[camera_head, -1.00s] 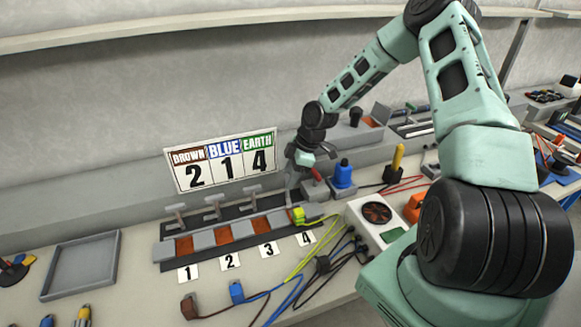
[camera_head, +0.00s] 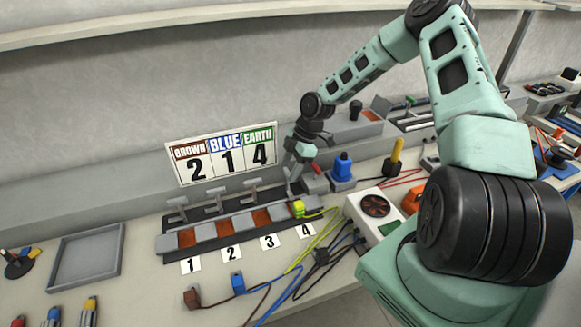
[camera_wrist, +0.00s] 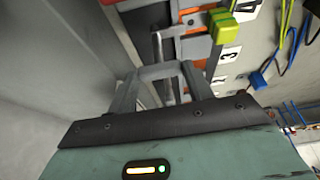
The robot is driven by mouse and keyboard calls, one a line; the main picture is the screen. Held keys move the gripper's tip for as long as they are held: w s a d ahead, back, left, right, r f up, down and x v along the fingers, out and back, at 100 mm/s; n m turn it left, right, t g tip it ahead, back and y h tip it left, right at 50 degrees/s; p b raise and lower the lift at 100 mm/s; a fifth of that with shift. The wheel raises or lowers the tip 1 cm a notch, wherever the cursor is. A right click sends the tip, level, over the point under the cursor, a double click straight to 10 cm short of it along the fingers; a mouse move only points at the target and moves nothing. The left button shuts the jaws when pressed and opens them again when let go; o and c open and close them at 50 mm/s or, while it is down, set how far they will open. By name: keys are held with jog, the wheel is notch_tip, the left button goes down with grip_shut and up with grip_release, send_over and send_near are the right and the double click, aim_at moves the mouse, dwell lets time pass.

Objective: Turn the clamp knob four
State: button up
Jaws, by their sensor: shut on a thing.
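The terminal block (camera_head: 168,243) lies on the bench with slots numbered 1 to 4 and a row of grey T-shaped clamp knobs behind it. Three knobs show free at slots 1 (camera_head: 177,204), 2 (camera_head: 215,195) and 3 (camera_head: 252,186). My gripper (camera_head: 292,182) is at the right end of the row, behind slot 4. It is shut on clamp knob four, whose grey crossbar (camera_wrist: 160,72) spans between the fingers in the wrist view; the head view hides most of it. A yellow-green plug (camera_head: 299,208) sits at slot 4, also visible in the wrist view (camera_wrist: 228,28).
A sign (camera_head: 222,157) reads brown 2, blue 1, earth 4. Brown (camera_head: 192,298) and blue (camera_head: 238,284) plugs lie loose in front with cables. An empty tray (camera_head: 88,258) is at left.

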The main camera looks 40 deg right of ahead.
jog(key=o, duration=1)
jog(key=shift+r, duration=0.1)
jog(key=b+v, duration=0.2)
jog(key=v, duration=1.5)
jog(key=shift+r+b, duration=0.1)
jog(key=shift+b, duration=0.25)
jog(key=s+a+r+m+g+h, duration=0.1)
jog(key=s+a, duration=0.4)
jog(key=a, duration=0.7)
jog(key=s+a+r+m+g+h, duration=0.15)
jog(key=s+a, duration=0.35)
jog(key=a, duration=0.8)
jog(key=s+a+m, duration=0.1)
jog(key=s+a, duration=0.2)
jog(key=s, duration=0.3)
jog(key=s+a+r+m+t+h, duration=0.1)
jog(key=s+a+m, duration=0.1)
jog(key=s, duration=0.5)
jog(key=s+a+r+m, duration=0.1)
jog(key=s+a, duration=0.2)
jog(key=s, duration=0.3)
jog(key=shift+s+a+r+m, duration=0.1)
jog(key=shift+s+a+m, duration=0.25)
jog(key=shift+s+a, duration=0.05)
